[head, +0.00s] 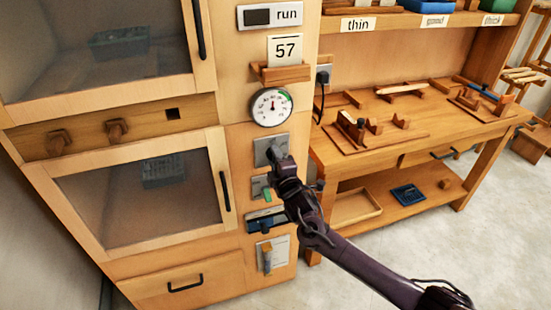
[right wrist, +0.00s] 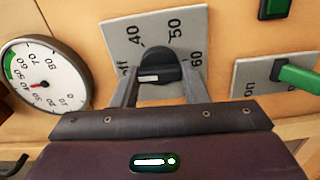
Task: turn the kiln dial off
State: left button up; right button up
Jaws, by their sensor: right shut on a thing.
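The kiln dial is a dark round knob (right wrist: 160,70) on a grey plate (right wrist: 192,22) marked 40, 50, 60 and a partly covered "off" at the left. The white mark on the knob lies on its left side, toward the "off" lettering. My right gripper (right wrist: 158,90) is shut on the knob, one finger on each side of it. In the head view the plate (head: 264,146) is on the kiln's front panel, and my right gripper (head: 277,158) hides most of the knob. My left gripper is not in view.
A round gauge (head: 272,107) sits above the dial plate. A green-handled switch (right wrist: 298,76) is beside it in the wrist view. The kiln's glass doors (head: 140,190) are at the left. A wooden workbench (head: 440,125) stands close at the right.

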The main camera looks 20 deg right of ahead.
jog(key=shift+n, duration=0.5)
jog(key=o, duration=1)
jog(key=s, duration=0.7)
jog(key=shift+s+d+b, duration=0.1)
jog(key=shift+s+b, duration=0.25)
jog(key=shift+s, duration=0.05)
jog(key=shift+f, duration=0.1)
